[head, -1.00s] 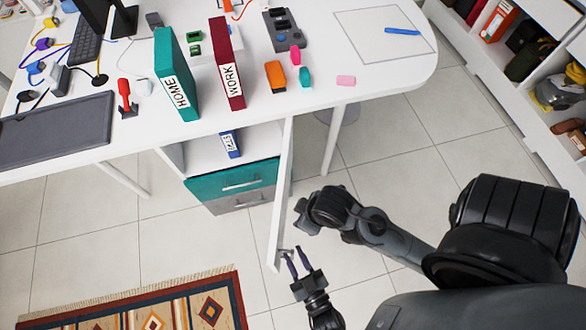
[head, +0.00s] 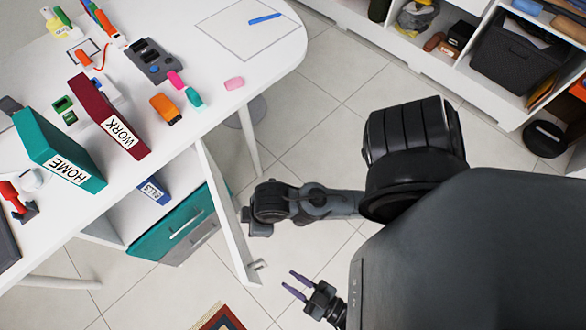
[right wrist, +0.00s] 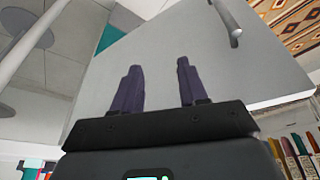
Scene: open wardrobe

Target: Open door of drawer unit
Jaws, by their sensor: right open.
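The white door (head: 228,215) of the drawer unit stands swung out from the cabinet under the desk, with a small handle (head: 258,265) near its lower front corner. The unit's teal drawer (head: 165,228) and grey drawer (head: 192,240) are shut. In the right wrist view, my right gripper (right wrist: 158,80) is open and empty in front of the door's panel (right wrist: 165,50); the bar handle (right wrist: 228,20) is at upper right. Contact with the panel is unclear.
The white desk (head: 215,60) above carries HOME (head: 62,155) and WORK (head: 110,120) binders. A blue binder (head: 153,190) stands in the open compartment. A shelf (head: 450,70) lines the upper right. A rug (head: 220,318) lies below; tiles right of the door are clear.

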